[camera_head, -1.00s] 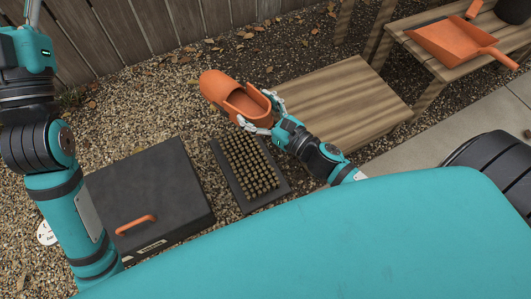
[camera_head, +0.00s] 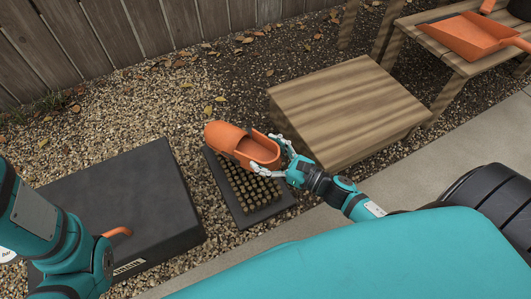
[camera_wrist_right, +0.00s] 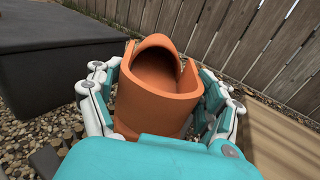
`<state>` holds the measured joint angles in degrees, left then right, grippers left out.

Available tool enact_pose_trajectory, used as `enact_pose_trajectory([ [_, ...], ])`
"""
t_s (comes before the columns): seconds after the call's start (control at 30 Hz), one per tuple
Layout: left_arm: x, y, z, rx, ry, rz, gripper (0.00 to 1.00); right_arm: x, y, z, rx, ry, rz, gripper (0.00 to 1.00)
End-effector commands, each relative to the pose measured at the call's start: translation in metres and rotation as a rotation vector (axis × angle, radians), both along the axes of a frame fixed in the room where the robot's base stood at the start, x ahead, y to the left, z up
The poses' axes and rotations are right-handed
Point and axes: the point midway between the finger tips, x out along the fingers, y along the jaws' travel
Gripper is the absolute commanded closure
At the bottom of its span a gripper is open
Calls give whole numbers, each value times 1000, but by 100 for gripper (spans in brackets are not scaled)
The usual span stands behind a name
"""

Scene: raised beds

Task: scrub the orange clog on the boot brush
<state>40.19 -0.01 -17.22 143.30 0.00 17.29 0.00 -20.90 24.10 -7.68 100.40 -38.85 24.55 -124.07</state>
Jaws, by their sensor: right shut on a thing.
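The orange clog (camera_head: 238,142) is in my right gripper (camera_head: 275,158), whose fingers are shut on its open heel end. Its toe points to the left in the head view. The clog is over the far part of the boot brush (camera_head: 252,190), a dark board with several rows of tan bristle tufts, and hides the far bristles. I cannot tell whether its sole touches them. In the right wrist view the clog (camera_wrist_right: 155,85) sits between both fingers, toe away from the camera. My left arm shows at the left edge of the head view, but its gripper is out of view.
A dark box (camera_head: 120,200) with an orange handle (camera_head: 117,232) lies left of the brush. A low wooden platform (camera_head: 345,100) stands to the right. A wooden bench (camera_head: 440,55) at upper right holds an orange dustpan (camera_head: 475,36). Open gravel lies towards the fence (camera_head: 130,30).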

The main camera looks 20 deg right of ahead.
Motion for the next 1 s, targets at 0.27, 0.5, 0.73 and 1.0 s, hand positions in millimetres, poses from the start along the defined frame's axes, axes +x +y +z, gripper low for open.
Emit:
enact_pose_trajectory([
  [0.27, 1, 0, -33, 1, 3, 1, 60, 0, 0, -36, 0, 0, 1, 60],
  [0.5, 1, 0, -56, 1, 3, 1, 60, 0, 0, -61, -1, -1, 1, 60],
  [0.73, 1, 0, -62, 0, 2, 0, 60, 0, 0, -68, 1, -1, 1, 60],
  [1.0, 1, 0, -61, 1, 3, 1, 60, 0, 0, -67, 0, -1, 1, 60],
])
